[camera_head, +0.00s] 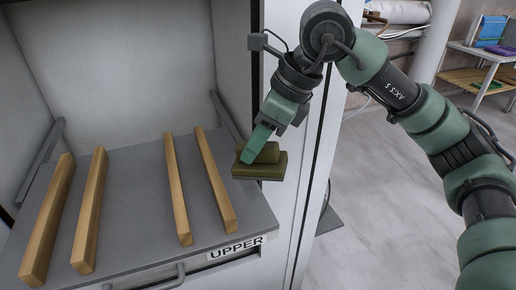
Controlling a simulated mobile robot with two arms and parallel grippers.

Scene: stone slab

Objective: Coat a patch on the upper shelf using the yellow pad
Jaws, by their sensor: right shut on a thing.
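The upper shelf (139,205) is a grey panel in a white cabinet, with an "UPPER" label (236,249) on its front edge. The pad (262,169), olive-yellow with a raised grip on top, is at the shelf's right edge, near the cabinet's side wall. My right gripper (259,143) reaches down from the upper right and is shut on the pad's grip. I cannot tell whether the pad touches the shelf. No coated patch can be made out on the grey surface. My left gripper is out of view.
Several wooden bars lie front to back on the shelf: two at left (89,210), two at right (214,180). Bare grey surface lies between the pairs. A handle (155,279) sits below the front edge. A wooden rack (480,78) stands far right.

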